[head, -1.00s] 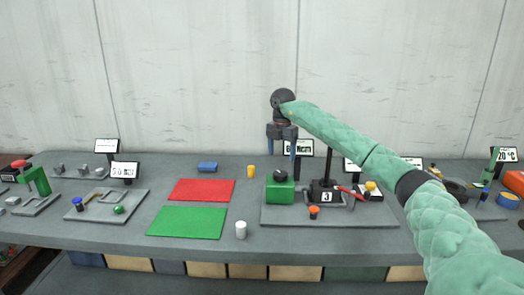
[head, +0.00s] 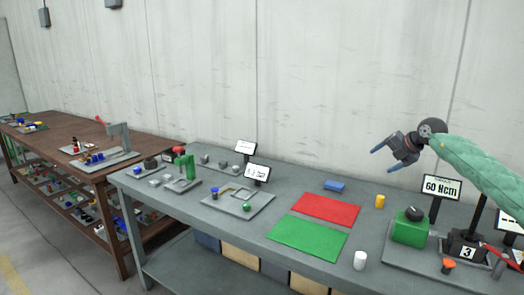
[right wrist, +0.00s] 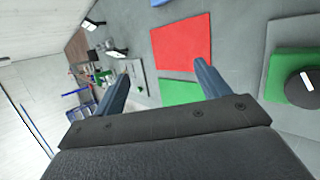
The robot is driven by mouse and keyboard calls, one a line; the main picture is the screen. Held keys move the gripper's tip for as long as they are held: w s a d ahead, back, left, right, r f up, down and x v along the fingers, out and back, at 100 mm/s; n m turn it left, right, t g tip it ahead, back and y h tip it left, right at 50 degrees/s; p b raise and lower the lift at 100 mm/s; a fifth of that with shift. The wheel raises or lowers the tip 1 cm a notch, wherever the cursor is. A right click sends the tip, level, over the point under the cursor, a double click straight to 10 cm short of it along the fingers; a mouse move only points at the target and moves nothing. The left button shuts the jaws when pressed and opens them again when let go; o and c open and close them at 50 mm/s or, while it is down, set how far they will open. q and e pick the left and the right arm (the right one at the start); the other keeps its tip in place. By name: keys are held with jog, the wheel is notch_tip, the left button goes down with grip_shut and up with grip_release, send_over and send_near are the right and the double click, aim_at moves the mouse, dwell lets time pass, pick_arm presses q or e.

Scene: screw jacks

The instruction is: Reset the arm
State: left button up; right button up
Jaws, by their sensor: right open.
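My right arm, in a green quilted sleeve, comes in from the right edge in the head view. My right gripper (head: 382,160) is open and empty, raised above the back right of the grey bench (head: 185,205) and pointing left. In the right wrist view its two blue fingertips (right wrist: 160,80) stand wide apart with nothing between them. My left gripper is not in view.
A display (head: 441,187) reads 60 Ncm. A brown table (head: 75,150) stands left.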

jog(key=a+r+n+t+y, duration=0.1)
jog(key=a+r+t+y, duration=0.35)
jog(key=r, duration=0.65)
jog(key=a+r+n+t+y, duration=0.1)
jog(key=a+r+t+y, duration=0.25)
jog(key=a+r, duration=0.45)
jog(key=s+r+m+t+h, duration=0.4)
jog(key=r+m+t+h, duration=0.1)
jog(key=r+m+t, duration=0.15)
jog(key=s+r+m+t+h, duration=0.4)
jog(key=r+m+t, duration=0.1)
jog(key=r, duration=0.3)
jog(key=s+a+f+m+g+h, duration=0.25)
jog(key=s+f+m+g, duration=0.3)
jog(key=f, duration=0.95)
jog(key=s+a+f+m+g+h, duration=0.2)
jog(key=s+a+f+m+g, duration=0.25)
jog(key=f, duration=1.05)
jog(key=s+a+f+m+g+h, duration=0.1)
jog(key=s+f+m+g+h, duration=0.2)
jog(key=s+f+m+g, duration=0.8)
jog(key=s+a+f+n+g+y, duration=0.1)
jog(key=s+a+f+g+y, duration=0.1)
jog(key=s+f, duration=1.6)
jog(key=s+a+f+n+g+y, duration=0.2)
jog(key=s+a+f, duration=0.3)
jog(key=s+f, duration=1.4)
jog(key=shift+s+a+f, duration=0.15)
jog(key=shift+s+f, duration=0.15)
jog(key=shift+f, duration=0.6)
